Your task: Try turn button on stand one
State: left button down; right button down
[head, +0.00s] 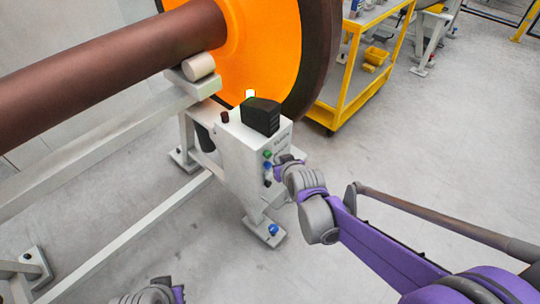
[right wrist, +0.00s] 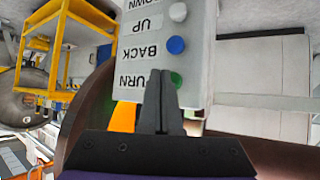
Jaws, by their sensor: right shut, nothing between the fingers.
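The white control box (head: 252,146) sits on the grey gantry stand, with a green button (head: 267,154) and a blue button on its side. In the right wrist view the labels appear upside down. The turn button is the green one (right wrist: 176,80) beside the word TURN, partly hidden by my fingers. My right gripper (right wrist: 161,76) is shut and empty, its tips overlapping the green button's edge in that view; I cannot tell whether they touch it. In the head view my right wrist is close to the box's button side. My left gripper's fingers do not show.
A blue BACK button (right wrist: 176,45) and a white UP button (right wrist: 178,12) are beside the turn button. An orange wheel (head: 262,45) on a brown axle (head: 110,78) stands behind the box. A yellow cart (head: 343,95) is behind right.

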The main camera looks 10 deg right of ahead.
jog(key=shift+s+d, duration=0.1)
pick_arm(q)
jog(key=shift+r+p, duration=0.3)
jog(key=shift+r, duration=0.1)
pick_arm(e)
jog(key=s+d, duration=0.1)
jog(key=s, duration=0.1)
jog(key=s+d, duration=0.2)
dwell(0.5)
